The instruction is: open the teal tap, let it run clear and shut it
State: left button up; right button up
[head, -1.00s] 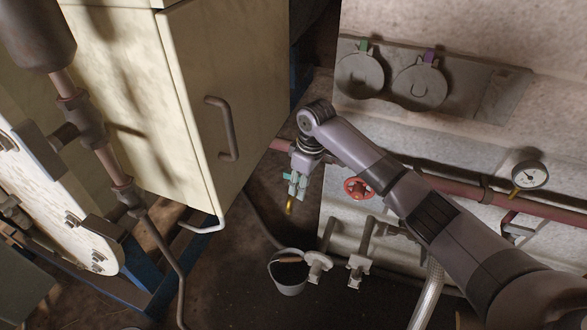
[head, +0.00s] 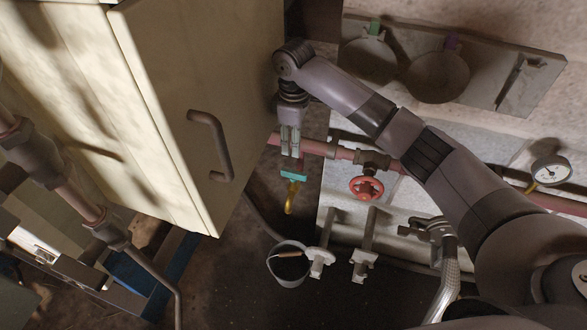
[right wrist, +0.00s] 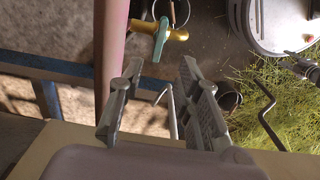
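The teal tap's teal handle (head: 294,175) and brass body (head: 291,198) show in the head view below my right gripper (head: 291,140), beside the pipe. In the right wrist view the teal handle (right wrist: 160,40) lies across the brass body (right wrist: 176,35). My right gripper (right wrist: 160,95) is open and empty there, its two fingers apart, with the tap beyond their tips. I see no stream from the tap. A grey bucket (head: 289,281) stands on the floor below. My left gripper is not in view.
A cream cabinet door with a bar handle (head: 218,148) is close left of my right gripper. A red wheel valve (head: 366,188) and a gauge (head: 550,171) sit along the pipe to the right.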

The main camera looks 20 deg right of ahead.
aim_at(294, 172)
notch_tip(294, 172, down, 10)
jog(key=shift+f, duration=0.2)
jog(key=shift+f+b, duration=0.3)
jog(key=shift+f, duration=0.1)
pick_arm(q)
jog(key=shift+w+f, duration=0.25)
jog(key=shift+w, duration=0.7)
pick_arm(e)
jog(key=shift+f, duration=0.4)
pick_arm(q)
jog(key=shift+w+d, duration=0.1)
pick_arm(e)
grip_shut()
